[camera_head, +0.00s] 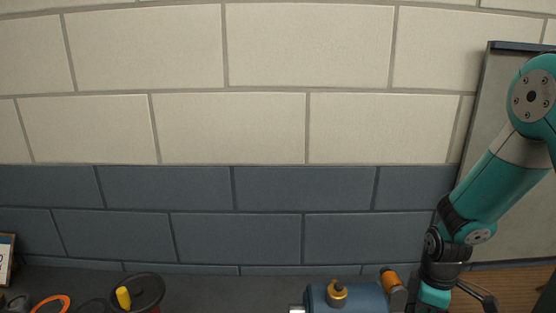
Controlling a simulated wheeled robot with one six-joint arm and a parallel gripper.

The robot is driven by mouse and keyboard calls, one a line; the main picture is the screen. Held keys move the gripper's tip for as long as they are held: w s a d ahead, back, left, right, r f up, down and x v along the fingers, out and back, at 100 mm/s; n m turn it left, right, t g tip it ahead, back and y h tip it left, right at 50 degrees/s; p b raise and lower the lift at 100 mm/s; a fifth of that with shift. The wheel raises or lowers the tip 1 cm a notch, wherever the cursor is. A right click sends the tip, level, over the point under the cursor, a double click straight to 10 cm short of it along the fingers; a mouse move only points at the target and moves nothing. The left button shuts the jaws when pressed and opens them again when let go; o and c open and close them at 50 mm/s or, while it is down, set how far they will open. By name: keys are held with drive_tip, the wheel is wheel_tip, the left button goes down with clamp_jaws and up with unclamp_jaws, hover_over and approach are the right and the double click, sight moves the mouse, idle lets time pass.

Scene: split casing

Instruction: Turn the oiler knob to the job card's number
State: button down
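A blue rounded casing (365,298) stands at the bottom edge of the head view, right of the middle, and its lower part is cut off. A brass-yellow fitting with a dark top (337,293) sits on it; it may be the oiler knob, but no numbers on it are readable. An orange cylinder with a grey end (391,283) stands at the casing's right. A framed card (6,259), perhaps the job card, is cut off at the far left, its number unreadable. My arm comes down right of the casing. Its fingertips cannot be made out at the bottom edge.
A dark round dish or bin (148,289) with a yellow item (123,297) is at the bottom left. An orange ring (50,304) lies left of it. The dark bench (230,285) looks clear between bin and casing. A brick wall stands behind, a grey panel (510,190) at right.

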wheel_tip(320, 180, down, 6)
drive_tip(key=b, duration=0.4)
drive_tip(key=shift+a+f+b, duration=0.1)
drive_tip(key=shift+b, duration=0.2)
drive_tip(key=shift+s+f, duration=0.2)
drive_tip(key=shift+s, duration=0.1)
drive_tip(key=shift+f, duration=0.1)
drive_tip(key=shift+s+a+f, duration=0.1)
drive_tip(key=shift+s+a, duration=0.3)
drive_tip(key=shift+s+d, duration=0.1)
drive_tip(key=shift+d, duration=0.2)
idle(0.3)
drive_tip(key=shift+r, duration=0.4)
drive_tip(key=r+p, duration=0.4)
drive_tip(key=r, duration=0.1)
drive_tip(key=shift+w+d+r+p, duration=0.2)
drive_tip(key=shift+p, duration=0.15)
drive_tip(key=shift+w+r, duration=0.1)
